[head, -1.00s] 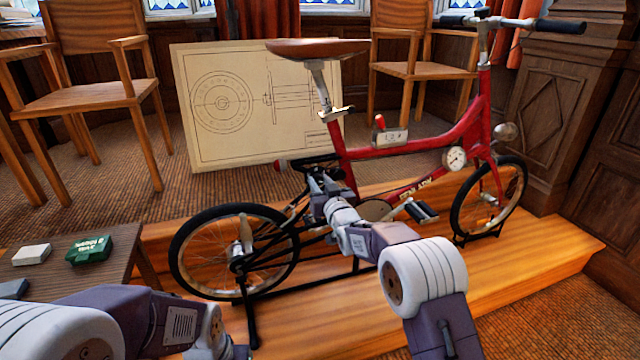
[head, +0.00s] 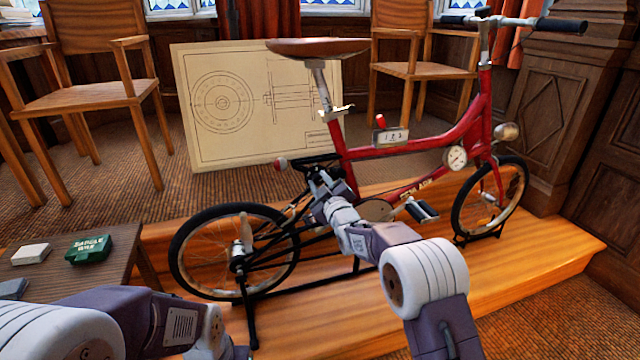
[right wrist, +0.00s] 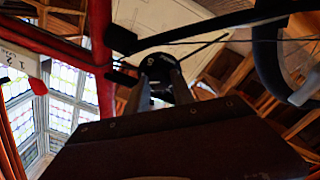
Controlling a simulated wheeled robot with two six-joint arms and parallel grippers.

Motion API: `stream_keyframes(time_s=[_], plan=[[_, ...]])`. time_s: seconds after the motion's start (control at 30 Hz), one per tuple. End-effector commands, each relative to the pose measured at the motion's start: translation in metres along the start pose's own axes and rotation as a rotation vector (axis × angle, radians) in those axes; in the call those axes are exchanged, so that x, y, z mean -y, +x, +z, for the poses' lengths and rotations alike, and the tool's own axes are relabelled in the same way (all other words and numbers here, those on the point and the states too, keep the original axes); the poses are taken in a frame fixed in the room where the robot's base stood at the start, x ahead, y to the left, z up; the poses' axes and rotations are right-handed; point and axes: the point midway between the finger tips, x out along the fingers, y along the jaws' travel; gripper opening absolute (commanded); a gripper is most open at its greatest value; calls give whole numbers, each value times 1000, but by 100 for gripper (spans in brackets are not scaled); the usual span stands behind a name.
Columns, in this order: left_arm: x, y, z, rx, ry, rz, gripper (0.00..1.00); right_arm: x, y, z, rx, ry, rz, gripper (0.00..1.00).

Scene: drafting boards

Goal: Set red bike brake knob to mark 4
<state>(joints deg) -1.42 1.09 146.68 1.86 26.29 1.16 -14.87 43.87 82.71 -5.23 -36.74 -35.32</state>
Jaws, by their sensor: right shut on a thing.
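The red bike (head: 408,142) stands side-on on the low wooden platform. My right gripper (head: 318,180) reaches in below the saddle, near the rear of the frame. In the right wrist view, its two fingers (right wrist: 160,92) are shut on a black round knob (right wrist: 158,67) with a small pale mark that I cannot read. A white number plate (head: 391,136) with a red lever sits on the bike's top tube, and part of it shows in the right wrist view (right wrist: 19,58). My left arm is at the lower left, its gripper out of view.
A drawing board (head: 225,145) leans behind the bike. A small table (head: 65,272) with a green box (head: 89,249) is at the left. Bike tubes, rear wheel and pedal (head: 421,210) lie close around my right arm. The platform's front right (head: 520,265) is clear.

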Motion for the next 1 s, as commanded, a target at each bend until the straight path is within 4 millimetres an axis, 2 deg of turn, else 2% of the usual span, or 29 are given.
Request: stream_keyframes(time_s=[0.57, 0.6, 0.67, 1.0], plan=[[0, 0, 0, 0, 0, 0, 36, 1, 0, 0, 1, -31, -2, 0], [0, 0, 0, 0, 0, 0, 36, 1, 0, 0, 1, -31, -2, 32], [0, 0, 0, 0, 0, 0, 36, 1, 0, 0, 1, -31, -2, 48], [0, 0, 0, 0, 0, 0, 36, 0, -1, 0, 1, -31, -1, 50]])
